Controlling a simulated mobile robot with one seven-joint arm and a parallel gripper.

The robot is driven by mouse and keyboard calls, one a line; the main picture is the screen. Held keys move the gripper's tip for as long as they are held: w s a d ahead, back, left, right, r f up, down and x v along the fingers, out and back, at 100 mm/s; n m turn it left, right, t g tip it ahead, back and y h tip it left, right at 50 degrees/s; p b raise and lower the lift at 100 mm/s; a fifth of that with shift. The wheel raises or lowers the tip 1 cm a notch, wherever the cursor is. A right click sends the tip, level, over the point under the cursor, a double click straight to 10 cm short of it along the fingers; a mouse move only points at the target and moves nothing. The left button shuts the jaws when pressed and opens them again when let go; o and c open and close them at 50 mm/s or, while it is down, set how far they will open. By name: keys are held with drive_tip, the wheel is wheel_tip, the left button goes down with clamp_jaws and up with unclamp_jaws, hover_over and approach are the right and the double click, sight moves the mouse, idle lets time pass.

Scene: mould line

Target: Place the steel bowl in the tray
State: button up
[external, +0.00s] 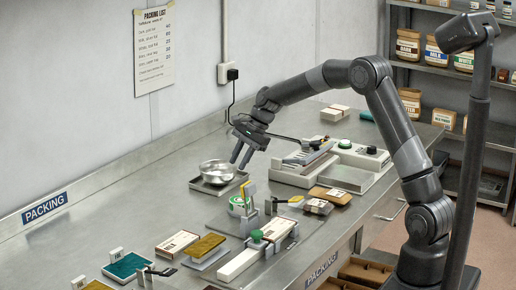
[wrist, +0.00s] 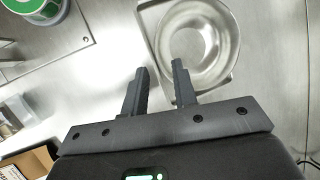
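The steel bowl (external: 217,172) is shiny and round, and sits upright in the small square metal tray (external: 203,187) on the bench. In the wrist view the bowl (wrist: 199,42) lies within the outline of the tray (wrist: 151,13), at the upper middle. My gripper (external: 239,157) is just right of the bowl and slightly above it, pointing down. In the wrist view my gripper (wrist: 160,67) has its two fingers apart with nothing between them. The right fingertip overlaps the bowl's near rim in the picture; I cannot tell whether it touches.
A green-and-white tape roll (external: 238,206) on a dispenser stands in front of the tray. A sealing machine (external: 335,160) and packets (external: 329,195) are to the right. The bench left of the tray is clear.

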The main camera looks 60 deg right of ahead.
drive_tip(key=v, duration=0.7)
drive_tip(key=s+a+r+n+h, duration=0.1)
drive_tip(key=s+a+r+n, duration=0.2)
drive_tip(key=s, duration=0.4)
drive_tip(key=s+a+r+n+h, duration=0.1)
drive_tip(key=s+a+r+n, duration=0.25)
drive_tip(key=s, duration=0.35)
drive_tip(key=s+a+r+n+h, duration=0.1)
drive_tip(key=s+a+r+n, duration=0.15)
drive_tip(key=s, duration=0.45)
drive_tip(key=s+a+f+n+t+h, duration=0.1)
drive_tip(key=s+n, duration=0.8)
drive_tip(key=s, duration=1)
wheel_tip(320, 180, down, 2)
drive_tip(key=shift+s+f+n+t, duration=0.1)
drive_tip(key=shift+s+n+t, duration=0.1)
drive_tip(key=shift+n+t, duration=0.25)
